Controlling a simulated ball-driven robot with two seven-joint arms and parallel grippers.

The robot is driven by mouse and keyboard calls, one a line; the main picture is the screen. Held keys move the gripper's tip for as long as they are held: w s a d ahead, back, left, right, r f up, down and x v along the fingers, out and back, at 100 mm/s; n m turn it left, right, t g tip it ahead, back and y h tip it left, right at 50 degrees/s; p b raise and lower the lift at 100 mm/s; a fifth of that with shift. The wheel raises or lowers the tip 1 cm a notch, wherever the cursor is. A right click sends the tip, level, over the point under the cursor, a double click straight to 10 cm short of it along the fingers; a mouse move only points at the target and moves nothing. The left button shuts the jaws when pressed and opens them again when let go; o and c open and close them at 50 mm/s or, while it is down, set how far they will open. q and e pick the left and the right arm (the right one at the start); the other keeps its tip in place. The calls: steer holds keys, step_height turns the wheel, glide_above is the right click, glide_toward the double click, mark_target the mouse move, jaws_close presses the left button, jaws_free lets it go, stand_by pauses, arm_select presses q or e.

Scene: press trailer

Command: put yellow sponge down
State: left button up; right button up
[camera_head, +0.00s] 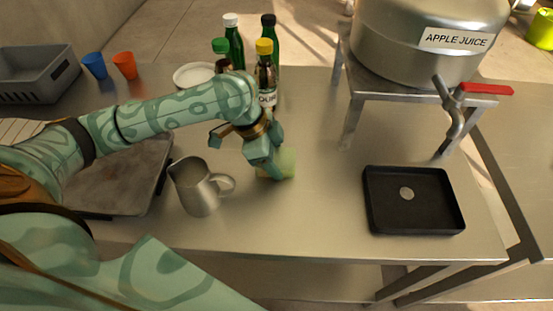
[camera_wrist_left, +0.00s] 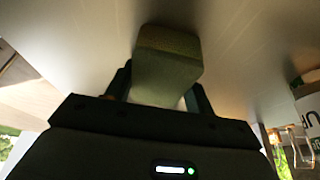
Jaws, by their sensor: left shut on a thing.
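The yellow sponge (camera_head: 287,163) is a pale yellow-green block over the steel counter (camera_head: 315,205), just right of the metal jug (camera_head: 197,188). My left gripper (camera_head: 268,162) is shut on it and hides much of it in the head view. In the left wrist view the sponge (camera_wrist_left: 166,65) sits between the two dark fingers of the gripper (camera_wrist_left: 160,88), its far end close to the counter surface. I cannot tell whether it touches the counter. My right gripper is not in view.
A black tray (camera_head: 382,222) with a round pale disc lies to the right. A steel juice drum (camera_head: 400,50) with a red-handled tap (camera_head: 487,88) stands on a raised stand. Bottles (camera_head: 235,45) stand behind my left arm. The counter between sponge and tray is clear.

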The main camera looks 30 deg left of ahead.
arm_select(q)
steer(key=shift+r, duration=0.1)
steer(key=o, duration=0.9)
steer(key=shift+r, duration=0.2)
steer(key=p+v, duration=0.5)
steer(key=v, duration=0.5)
steer(key=shift+r, duration=0.3)
steer(key=shift+s+a+r+p, duration=0.15)
steer(key=shift+a+r+p, duration=0.15)
steer(key=shift+r, duration=0.2)
